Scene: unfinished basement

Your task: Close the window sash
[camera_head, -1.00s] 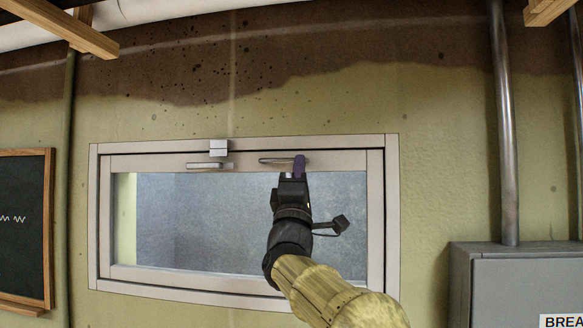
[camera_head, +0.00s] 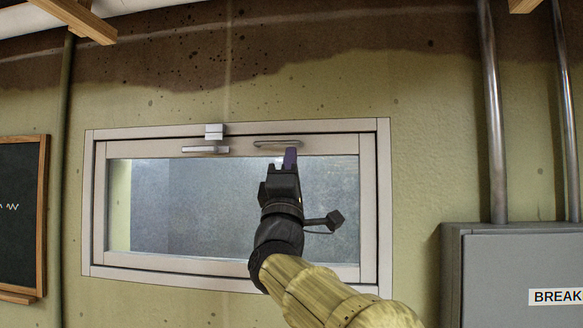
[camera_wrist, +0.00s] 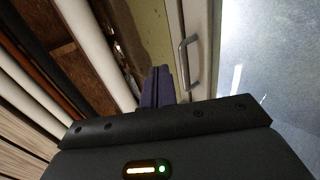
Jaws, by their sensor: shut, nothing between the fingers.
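The window sash (camera_head: 340,145) is a pale frame around a greyish pane. It sits within the outer window frame (camera_head: 385,200), with thin dark gaps along its edges; I cannot tell whether it is fully flush. A metal bar handle (camera_head: 277,143) is on its top rail, and it also shows in the wrist view (camera_wrist: 187,60). A latch lever (camera_head: 205,149) is left of the handle, below a small white block (camera_head: 214,131). My gripper (camera_head: 290,152) is shut and empty, its purple fingertips just below the handle's right end. In the wrist view the fingers (camera_wrist: 158,80) are beside the handle, apart from it.
A grey breaker box (camera_head: 500,285) and metal pipes (camera_head: 492,120) are at the right. A chalkboard (camera_head: 20,215) hangs at the left. Wooden beams (camera_head: 75,20) cross overhead. The wall between the window and the breaker box is bare.

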